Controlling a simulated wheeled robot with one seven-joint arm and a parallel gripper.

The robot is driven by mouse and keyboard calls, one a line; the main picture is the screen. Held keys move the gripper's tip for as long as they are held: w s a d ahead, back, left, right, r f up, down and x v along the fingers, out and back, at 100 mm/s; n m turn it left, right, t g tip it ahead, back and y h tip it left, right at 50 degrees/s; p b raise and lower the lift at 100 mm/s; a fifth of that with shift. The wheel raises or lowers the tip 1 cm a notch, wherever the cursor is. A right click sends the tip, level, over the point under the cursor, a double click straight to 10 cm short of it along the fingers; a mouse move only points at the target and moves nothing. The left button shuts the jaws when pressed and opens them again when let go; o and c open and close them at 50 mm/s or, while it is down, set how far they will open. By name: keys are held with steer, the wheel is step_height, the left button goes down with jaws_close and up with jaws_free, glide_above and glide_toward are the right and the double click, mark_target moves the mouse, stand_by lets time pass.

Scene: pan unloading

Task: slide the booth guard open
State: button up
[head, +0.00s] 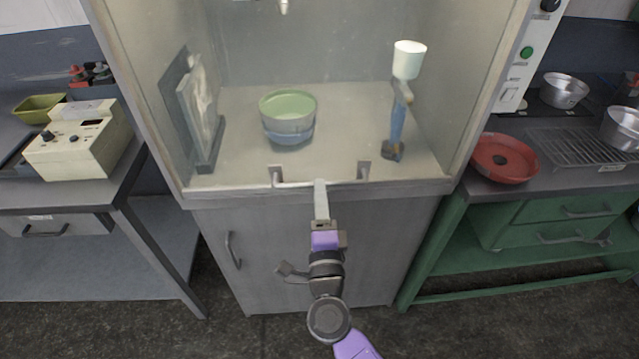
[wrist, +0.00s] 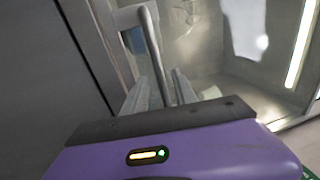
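The booth guard is a clear pane across the front of the grey booth (head: 318,191), with its lower edge down near the sill. Its handle (head: 295,185) is a horizontal metal bar on two brackets along that edge. My gripper (head: 320,184) is at the middle of the handle. In the wrist view, the handle bar (wrist: 154,45) runs between the two fingers of my gripper (wrist: 160,82). The fingers stand apart, with a small gap visible on each side of the bar. The fingertips are partly hidden in the head view.
Behind the guard are a green-rimmed bowl (head: 288,127), a blue stand with a white cup (head: 408,60) and a framed panel (head: 197,110). A bench with a cream instrument (head: 75,150) is left. A green bench with a red pan (head: 503,160) is right.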

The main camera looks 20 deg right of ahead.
steer(key=shift+x, duration=1.75)
jaws_close()
